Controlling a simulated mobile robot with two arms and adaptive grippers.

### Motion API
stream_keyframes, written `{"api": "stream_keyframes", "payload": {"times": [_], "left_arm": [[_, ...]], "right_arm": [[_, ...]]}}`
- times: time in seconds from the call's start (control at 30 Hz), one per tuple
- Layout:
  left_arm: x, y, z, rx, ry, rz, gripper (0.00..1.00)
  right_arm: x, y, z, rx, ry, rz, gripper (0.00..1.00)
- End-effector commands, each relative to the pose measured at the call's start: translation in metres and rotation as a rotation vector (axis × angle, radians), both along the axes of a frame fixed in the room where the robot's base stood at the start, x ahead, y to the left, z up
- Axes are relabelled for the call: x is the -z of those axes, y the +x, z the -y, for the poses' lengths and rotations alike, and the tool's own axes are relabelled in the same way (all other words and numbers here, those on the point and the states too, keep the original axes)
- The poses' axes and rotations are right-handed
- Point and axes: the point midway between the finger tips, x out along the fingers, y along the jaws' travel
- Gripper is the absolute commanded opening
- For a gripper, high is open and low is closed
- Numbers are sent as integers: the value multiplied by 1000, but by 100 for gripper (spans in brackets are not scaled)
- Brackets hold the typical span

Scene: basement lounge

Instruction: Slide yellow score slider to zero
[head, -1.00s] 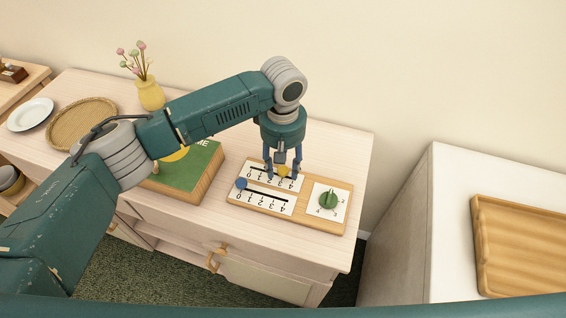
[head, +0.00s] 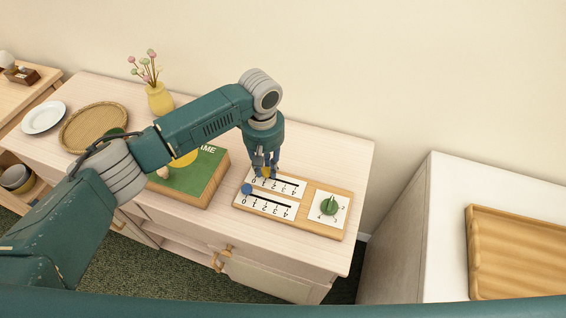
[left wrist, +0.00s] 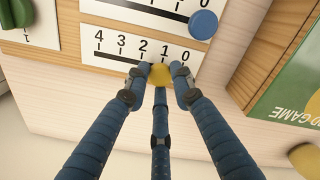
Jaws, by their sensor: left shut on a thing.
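The yellow slider (head: 266,173) sits on the far numbered track of the wooden score board (head: 302,226). My left gripper (head: 265,165) reaches down from above and is shut on it. In the left wrist view the yellow slider (left wrist: 160,75) lies between the blue fingers (left wrist: 160,82), close to the 1 mark and short of the 0. The fingers partly cover the slider and its slot. The blue slider (head: 247,188) stands at the 0 end of the other track; it also shows in the left wrist view (left wrist: 203,25). My right gripper is not in view.
A green dial (head: 329,206) is on the board's right part. A green game box (head: 190,180) stands just left of the board. A yellow vase (head: 159,99), a woven tray (head: 93,128) and a white plate (head: 43,117) are farther left on the cabinet.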

Motion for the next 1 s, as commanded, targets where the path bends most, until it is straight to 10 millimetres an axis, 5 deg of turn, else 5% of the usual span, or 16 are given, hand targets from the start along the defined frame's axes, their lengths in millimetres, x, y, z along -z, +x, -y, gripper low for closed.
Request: {"api": "stream_keyframes", "payload": {"times": [0.03,0.2,0.5,0.53,0.63,1.0], "left_arm": [[-8,4,-12,-8,-1,0,0],[-4,11,-32,-2,0,3,0],[-2,13,-36,-3,5,6,0],[-2,13,-36,-3,5,6,25],[-2,13,-36,-3,6,7,43],[-7,12,-33,0,0,4,43]], "right_arm": [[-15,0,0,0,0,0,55],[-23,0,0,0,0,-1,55],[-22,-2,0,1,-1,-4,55],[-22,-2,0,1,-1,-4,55],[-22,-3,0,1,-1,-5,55],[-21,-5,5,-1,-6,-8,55]]}}
